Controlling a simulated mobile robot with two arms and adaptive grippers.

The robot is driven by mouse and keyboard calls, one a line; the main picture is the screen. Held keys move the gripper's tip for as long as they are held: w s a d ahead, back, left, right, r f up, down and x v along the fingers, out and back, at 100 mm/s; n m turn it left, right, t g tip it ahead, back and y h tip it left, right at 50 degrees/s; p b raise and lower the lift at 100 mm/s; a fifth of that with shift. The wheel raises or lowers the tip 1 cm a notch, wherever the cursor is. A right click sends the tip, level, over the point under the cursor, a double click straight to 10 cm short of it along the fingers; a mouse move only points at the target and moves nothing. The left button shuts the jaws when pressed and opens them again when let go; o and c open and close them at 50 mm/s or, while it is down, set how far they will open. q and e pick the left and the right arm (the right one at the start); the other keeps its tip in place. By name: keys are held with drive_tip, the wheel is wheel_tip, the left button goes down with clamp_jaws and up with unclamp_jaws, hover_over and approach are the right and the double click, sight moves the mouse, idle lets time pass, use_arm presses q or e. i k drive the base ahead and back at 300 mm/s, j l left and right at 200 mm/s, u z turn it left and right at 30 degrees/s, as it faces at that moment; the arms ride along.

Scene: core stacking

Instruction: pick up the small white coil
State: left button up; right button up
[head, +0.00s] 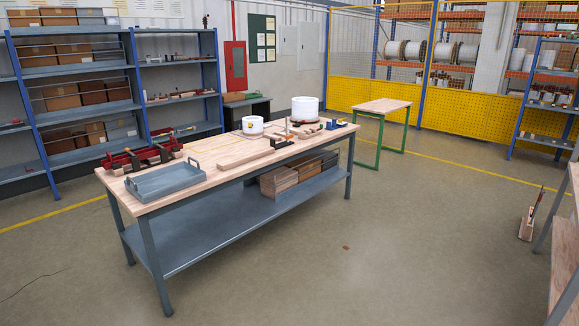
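A small white coil (252,126) stands upright on the wooden top of the long workbench (215,170), towards its far side. It is a short white cylinder with a small yellowish mark on its front. A larger white coil (305,109) stands behind it to the right, apart from it, on what looks like a brownish base. Neither of my grippers shows in the head view.
A grey-blue tray (165,182) and a red rack-like fixture (130,158) sit at the bench's left end. Wooden bars (245,156) lie in front of the small coil. A green-legged table (383,106) stands behind. The floor (400,240) before the bench is largely clear.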

sight(257, 129)
drive_tip(key=i, duration=3.05)
drive_tip(key=i+u, duration=0.15)
drive_tip(key=i, duration=0.35)
drive_tip(key=i+l+u, duration=0.1)
drive_tip(key=i, duration=0.4)
drive_tip(key=i+l+u, duration=0.15)
drive_tip(key=i, duration=0.3)
drive_tip(key=i+l+u, duration=0.1)
drive_tip(key=i, duration=0.4)
drive_tip(key=i+l+u, duration=0.15)
drive_tip(key=i+l, duration=0.2)
drive_tip(key=i, duration=0.1)
